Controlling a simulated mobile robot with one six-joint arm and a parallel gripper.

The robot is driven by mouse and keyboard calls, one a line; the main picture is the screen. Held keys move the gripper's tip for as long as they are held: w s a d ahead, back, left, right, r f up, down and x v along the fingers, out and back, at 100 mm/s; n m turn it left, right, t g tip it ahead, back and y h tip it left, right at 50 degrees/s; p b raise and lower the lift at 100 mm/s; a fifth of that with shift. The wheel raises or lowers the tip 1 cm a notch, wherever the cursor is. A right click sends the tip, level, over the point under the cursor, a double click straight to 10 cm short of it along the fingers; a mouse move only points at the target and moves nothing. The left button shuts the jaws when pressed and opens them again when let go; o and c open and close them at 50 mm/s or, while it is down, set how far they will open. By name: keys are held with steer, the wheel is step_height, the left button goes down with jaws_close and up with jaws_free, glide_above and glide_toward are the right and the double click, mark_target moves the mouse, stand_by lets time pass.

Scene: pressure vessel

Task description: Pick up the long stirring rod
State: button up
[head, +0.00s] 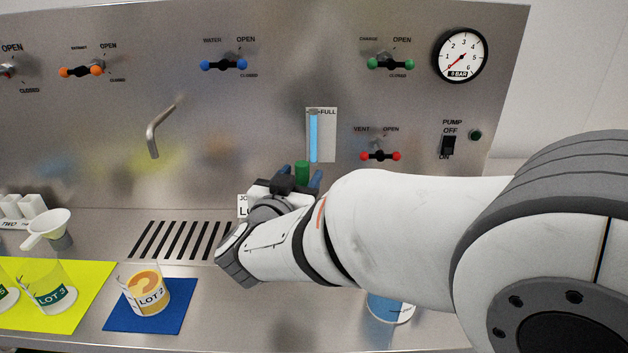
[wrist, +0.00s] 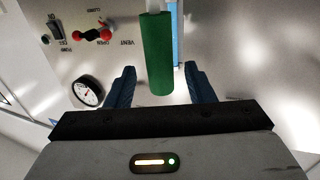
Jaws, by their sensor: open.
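The stirring rod shows as a green cylindrical handle (head: 302,172) in the head view, with its lower part hidden behind my gripper. In the wrist view the green handle (wrist: 157,55) fills the upper middle, and a thin pale shaft runs on from its top end. My gripper (head: 301,178) is open, with one blue finger on each side of the handle. In the wrist view the handle's near end lies between the two fingers of my gripper (wrist: 160,80), with a visible gap on both sides. Nothing is gripped.
Behind stands a steel panel with valves, a level gauge (head: 318,135) and a pressure dial (head: 460,55). A blue-filled beaker (head: 390,310) is partly hidden under my arm. A LOT 2 beaker (head: 148,290) stands on a blue mat (head: 183,315). A slotted drain (head: 180,240) is clear.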

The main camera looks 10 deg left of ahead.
steer(key=shift+w, duration=1)
steer(key=c, duration=1.1)
steer(key=shift+o, duration=0.2)
